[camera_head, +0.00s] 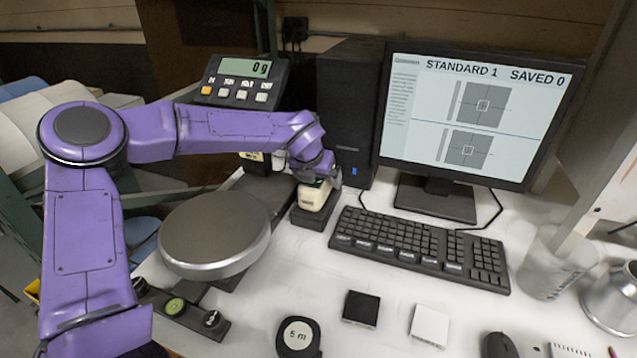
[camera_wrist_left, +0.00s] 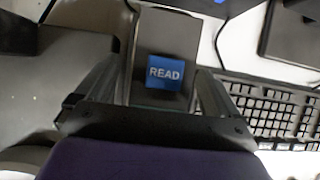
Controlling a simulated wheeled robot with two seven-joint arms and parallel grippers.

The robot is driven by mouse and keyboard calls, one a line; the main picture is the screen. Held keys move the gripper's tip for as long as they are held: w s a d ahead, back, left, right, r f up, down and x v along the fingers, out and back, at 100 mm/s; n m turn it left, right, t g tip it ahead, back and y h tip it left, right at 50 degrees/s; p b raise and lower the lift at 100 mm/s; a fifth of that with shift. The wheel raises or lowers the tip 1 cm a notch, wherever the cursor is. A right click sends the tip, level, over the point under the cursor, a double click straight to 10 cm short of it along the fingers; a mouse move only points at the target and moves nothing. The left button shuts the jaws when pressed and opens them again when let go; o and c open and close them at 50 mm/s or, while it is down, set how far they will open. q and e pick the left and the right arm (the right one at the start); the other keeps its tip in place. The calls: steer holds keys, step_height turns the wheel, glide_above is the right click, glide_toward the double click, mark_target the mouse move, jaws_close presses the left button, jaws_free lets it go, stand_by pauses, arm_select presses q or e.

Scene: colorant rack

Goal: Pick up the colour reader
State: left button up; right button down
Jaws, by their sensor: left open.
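The colour reader (camera_head: 314,195) is a small cream device on a dark base, standing between the scale and the keyboard. In the left wrist view its blue READ panel (camera_wrist_left: 165,72) shows between my fingers. My left gripper (camera_head: 321,172) is at the reader's upper end, pointing down at it. It is open, with one finger on each side of the reader in the left wrist view (camera_wrist_left: 155,92). Whether the fingers touch it I cannot tell. My right gripper is not in view.
A round scale plate (camera_head: 214,229) stands left of the reader, and a black keyboard (camera_head: 420,249) lies close to its right. A monitor (camera_head: 470,110) and a black computer tower (camera_head: 347,100) stand behind. A tape measure (camera_head: 297,338) and small black and white blocks lie in front.

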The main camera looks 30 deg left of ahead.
arm_select(q)
steer(key=c, duration=1.6)
steer(key=shift+r, duration=0.1)
